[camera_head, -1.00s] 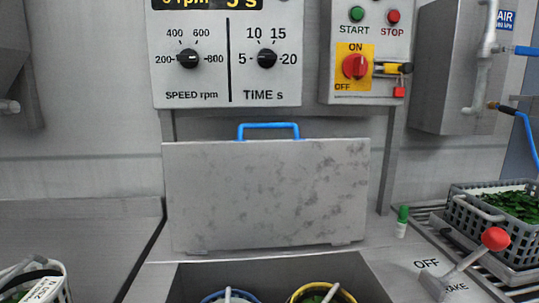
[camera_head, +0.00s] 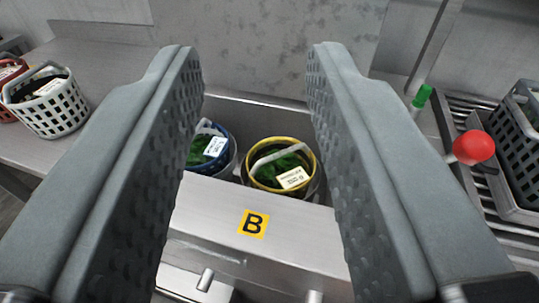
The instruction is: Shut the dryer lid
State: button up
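The dryer lid (camera_head: 270,45) is a grey mottled metal plate standing upright behind the dryer opening, so it is open. Its upper edge and the blue handle seen earlier are out of the picture now. The dryer body (camera_head: 300,225) has a yellow "B" label on its front top edge. Inside the opening sit a blue-rimmed basket (camera_head: 210,147) and a yellow-rimmed basket (camera_head: 280,168), both with greens and tags. My gripper (camera_head: 252,50) is open and empty, its two grey fingers wide apart in front of and above the opening. The left finger partly hides the blue-rimmed basket.
A red-knobbed lever (camera_head: 473,147) and a green-capped bottle (camera_head: 422,96) stand right of the opening. A grey crate (camera_head: 515,140) sits on a slatted rack at far right. A white basket (camera_head: 47,103) and a red basket (camera_head: 8,85) stand at left.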

aim_at(262, 46)
jog(key=k+l+u, duration=0.2)
jog(key=l, duration=0.2)
jog(key=k+l+u, duration=0.2)
jog(key=l, duration=0.2)
jog(key=i+j, duration=0.1)
jog(key=j, duration=1.15)
jog(key=i+j+z, duration=0.1)
jog(key=j, duration=1.1)
jog(key=i+j, duration=0.6)
jog(key=i, duration=0.55)
